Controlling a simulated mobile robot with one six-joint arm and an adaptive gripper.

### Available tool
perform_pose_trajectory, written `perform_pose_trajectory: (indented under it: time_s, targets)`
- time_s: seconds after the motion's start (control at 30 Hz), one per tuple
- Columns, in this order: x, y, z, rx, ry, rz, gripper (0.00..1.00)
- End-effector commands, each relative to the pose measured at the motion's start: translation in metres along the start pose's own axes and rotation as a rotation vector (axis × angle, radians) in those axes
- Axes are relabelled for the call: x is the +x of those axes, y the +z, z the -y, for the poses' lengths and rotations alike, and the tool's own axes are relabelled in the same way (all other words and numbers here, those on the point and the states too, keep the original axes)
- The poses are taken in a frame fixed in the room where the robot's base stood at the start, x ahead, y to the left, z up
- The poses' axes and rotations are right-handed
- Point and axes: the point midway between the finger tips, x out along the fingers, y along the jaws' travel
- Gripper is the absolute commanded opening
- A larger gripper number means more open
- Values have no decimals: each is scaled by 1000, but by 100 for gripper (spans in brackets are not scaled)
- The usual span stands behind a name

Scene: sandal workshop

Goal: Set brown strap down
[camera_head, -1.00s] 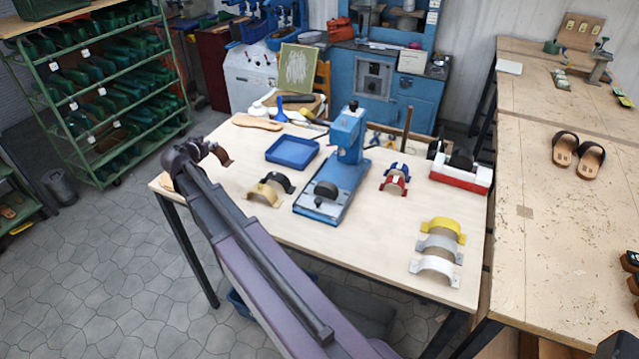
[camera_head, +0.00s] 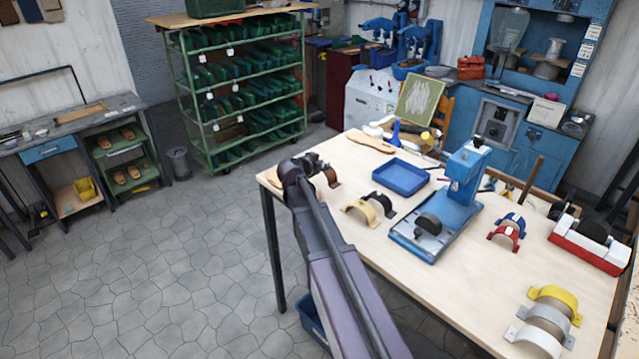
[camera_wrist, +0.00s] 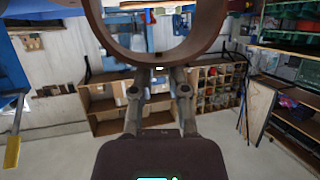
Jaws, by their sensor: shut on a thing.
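The brown strap (camera_head: 331,177) is a curved band at the left end of the light wooden work table (camera_head: 377,168). My gripper (camera_head: 321,166) is shut on it, and my arm partly hides it in the head view. In the wrist view the strap (camera_wrist: 207,30) fills the top as a large brown arc, just beyond the closed fingers of my gripper (camera_wrist: 158,84). The strap appears over the table's left edge. I cannot tell its exact height above the top.
A tan strap (camera_head: 360,212) and a black strap (camera_head: 383,203) lie near a blue press (camera_head: 463,190). A blue tray (camera_head: 400,177) and a sole-shaped piece (camera_head: 371,144) lie behind. Red, blue, yellow, grey and white straps are further right. A green shoe rack (camera_head: 240,85) stands behind left; open floor lies left.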

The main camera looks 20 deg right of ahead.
Motion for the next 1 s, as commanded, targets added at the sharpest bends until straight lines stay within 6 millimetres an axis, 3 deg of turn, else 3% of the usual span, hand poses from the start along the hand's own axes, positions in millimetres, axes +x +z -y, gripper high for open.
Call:
perform_pose_trajectory:
  time_s: [0.13,0.67,1.0]
  targets:
    - [4,9,0,0,0,0,0]
    - [5,12,0,0,0,0,0]
    - [15,36,0,0,0,0,0]
